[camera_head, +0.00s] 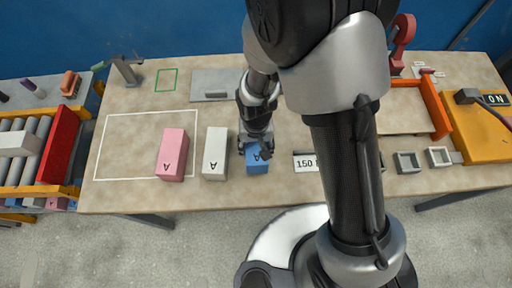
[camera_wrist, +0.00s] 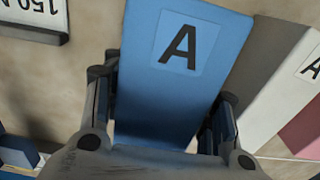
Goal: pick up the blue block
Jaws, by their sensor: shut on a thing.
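The blue block (camera_head: 257,160) has a pale label with a black letter A. In the head view it is near the front edge of the table, right of the white block, partly hidden by my gripper (camera_head: 256,147). In the wrist view the blue block (camera_wrist: 165,95) fills the middle. My gripper (camera_wrist: 163,125) has a finger on each side of it and is shut on it. I cannot tell whether the block touches the table or is slightly lifted.
A white block (camera_head: 215,153) and a pink block (camera_head: 172,154) stand to the left, the pink one partly within a white outline. A sign reading 150 (camera_head: 305,163) is close on the right. Small grey trays (camera_head: 408,162) and an orange frame (camera_head: 436,108) are farther right.

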